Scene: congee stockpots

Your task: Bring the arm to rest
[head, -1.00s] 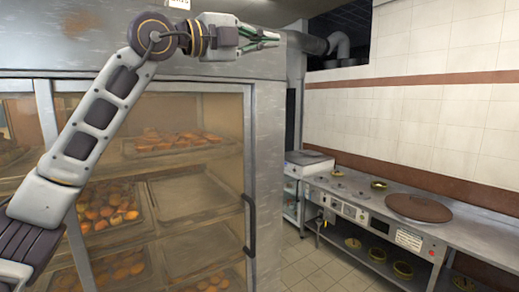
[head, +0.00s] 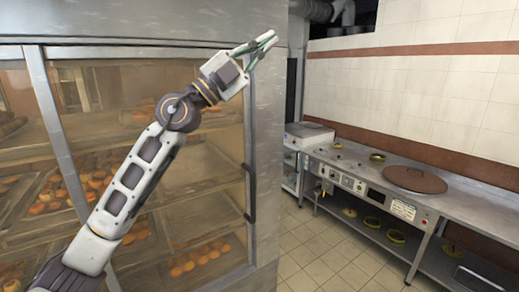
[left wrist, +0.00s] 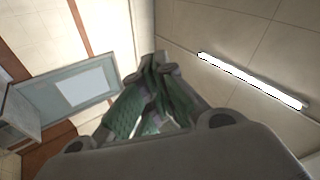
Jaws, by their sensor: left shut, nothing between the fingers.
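My left arm (head: 133,185) reaches up from the lower left in the head view, in front of the glass display cabinet. My left gripper (head: 268,42) is at its end, near the cabinet's upper right corner, pointing up and right. Its fingers are shut with nothing between them. In the left wrist view the green-padded fingers (left wrist: 155,65) come together at their tips, with the wall and ceiling behind them. My right gripper is not in view.
The cabinet (head: 262,150) holds trays of baked goods behind glass, with a dark door handle (head: 249,195). A steel counter (head: 460,208) with a round brown lid (head: 414,180) stands at the right. Tiled floor between them is clear. A ceiling lamp (left wrist: 252,81) shows in the wrist view.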

